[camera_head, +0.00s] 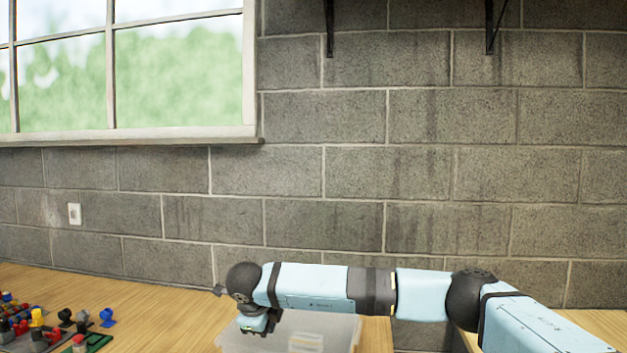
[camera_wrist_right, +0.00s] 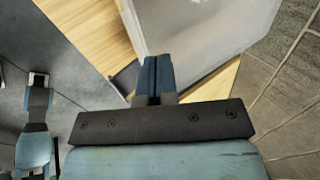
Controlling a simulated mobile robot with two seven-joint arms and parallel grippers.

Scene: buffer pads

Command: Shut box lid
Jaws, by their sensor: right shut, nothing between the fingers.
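A translucent grey box (camera_head: 340,338) with a pale label stands on the wooden table at the bottom middle of the head view, cut off by the lower edge. Its pale, flat surface (camera_wrist_right: 205,35) also fills the top middle of the right wrist view. I cannot tell how far open its lid is. My right gripper (camera_head: 258,322) is at the box's left part in the head view, partly hidden by its own wrist. In the right wrist view its blue fingers (camera_wrist_right: 157,75) are together and empty, close to the box edge; contact is unclear.
Several small coloured pieces (camera_head: 38,318) and a green tray (camera_head: 98,342) lie at the far left. A grey block wall (camera_head: 420,170) with a window stands behind.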

